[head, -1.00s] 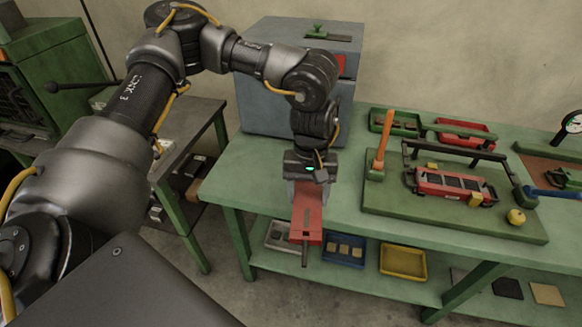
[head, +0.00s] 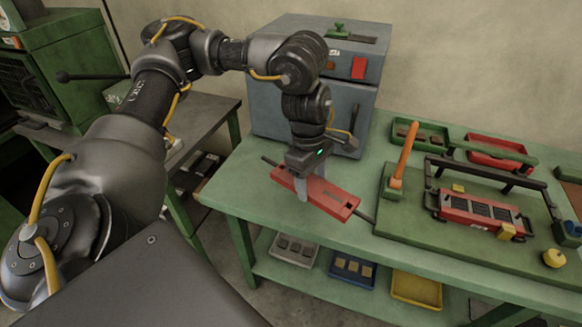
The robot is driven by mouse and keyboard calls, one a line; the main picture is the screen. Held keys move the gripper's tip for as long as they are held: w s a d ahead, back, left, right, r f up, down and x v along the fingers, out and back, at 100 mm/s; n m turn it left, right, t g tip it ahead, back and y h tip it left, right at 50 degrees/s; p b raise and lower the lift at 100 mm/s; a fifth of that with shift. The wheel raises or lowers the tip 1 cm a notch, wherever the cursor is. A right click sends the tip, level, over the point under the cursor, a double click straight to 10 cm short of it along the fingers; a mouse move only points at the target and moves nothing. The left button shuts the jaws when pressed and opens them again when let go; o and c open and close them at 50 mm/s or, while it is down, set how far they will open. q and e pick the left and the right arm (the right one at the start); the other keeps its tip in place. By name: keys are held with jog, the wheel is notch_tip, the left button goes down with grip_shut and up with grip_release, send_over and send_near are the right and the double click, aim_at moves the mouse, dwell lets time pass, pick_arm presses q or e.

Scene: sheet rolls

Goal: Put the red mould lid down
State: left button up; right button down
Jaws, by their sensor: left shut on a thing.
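The red mould lid (head: 335,197) is a flat red plate with a dark rod sticking out at each end. It lies slantwise over the left part of the green bench (head: 262,212), in front of the grey cabinet. My left gripper (head: 302,190) points down and is shut on the lid near its middle. I cannot tell whether the lid touches the bench top. The red mould (head: 460,214) with dark cavities sits on a green board to the right, apart from the lid. My right gripper is not in view.
The grey cabinet (head: 270,110) stands close behind my gripper. An orange lever (head: 404,153) rises at the green board's (head: 455,254) left edge. Green (head: 431,131) and red (head: 495,147) trays lie at the back. Bench top is clear left of the lid. Trays fill the lower shelf.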

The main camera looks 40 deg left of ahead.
pick_arm(q)
jog(key=a+n, duration=0.1)
jog(key=n, duration=0.1)
jog(key=shift+s+a+r+n, duration=0.1)
jog(key=shift+s+a+n, duration=0.05)
jog(key=shift+n, duration=0.25)
jog(key=shift+a+n+t, duration=0.15)
jog(key=shift+n+t, duration=0.15)
jog(key=shift+a, duration=0.1)
jog(key=shift+w+a, duration=0.1)
jog(key=shift+w, duration=0.15)
jog(key=w+a+f, duration=0.2)
jog(key=w+f, duration=0.1)
jog(key=w+a+f, duration=0.5)
jog(key=w+a, duration=0.1)
jog(key=shift+w+f+p, duration=0.3)
jog(key=shift+f+p, duration=0.1)
jog(key=shift+w+a+f, duration=0.15)
jog(key=shift+w+f, duration=0.05)
jog(key=shift+f, duration=0.05)
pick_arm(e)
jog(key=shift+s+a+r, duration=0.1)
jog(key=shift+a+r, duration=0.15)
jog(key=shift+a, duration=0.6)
